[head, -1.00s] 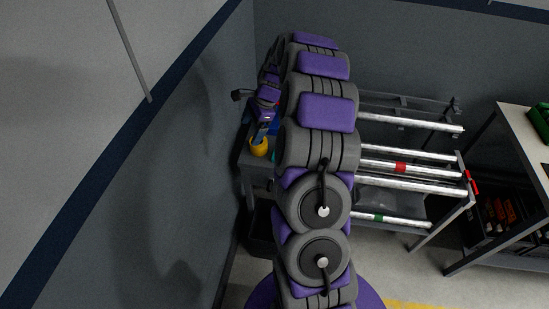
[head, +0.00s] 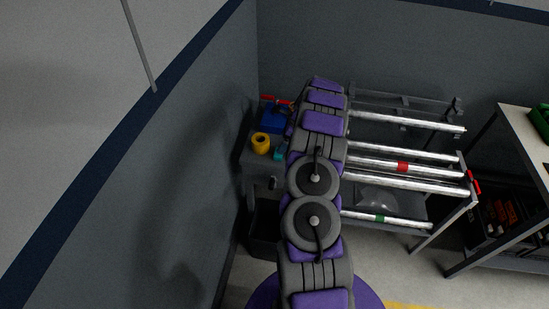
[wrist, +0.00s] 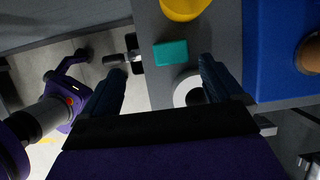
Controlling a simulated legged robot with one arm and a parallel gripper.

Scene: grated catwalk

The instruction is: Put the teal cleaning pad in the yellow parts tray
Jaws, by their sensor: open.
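The teal cleaning pad (wrist: 170,53) lies flat near the edge of a grey bench top in the wrist view. It also shows small in the head view (head: 279,152), beside my arm. My gripper (wrist: 163,74) is open and empty; its fingers point toward the pad, one on each side in the picture, apart from it. A round yellow item (wrist: 185,7) is cut off at the top of the wrist view. In the head view it looks like a short, cup-like cylinder (head: 260,143). I cannot make out a flat yellow tray.
A blue tray or mat (wrist: 275,75) lies right of the pad, with a brown round item (wrist: 309,53) on it. A white ring (wrist: 188,91) sits just below the pad, partly hidden. A dark handle (wrist: 125,60) projects at the bench edge. A wall stands left.

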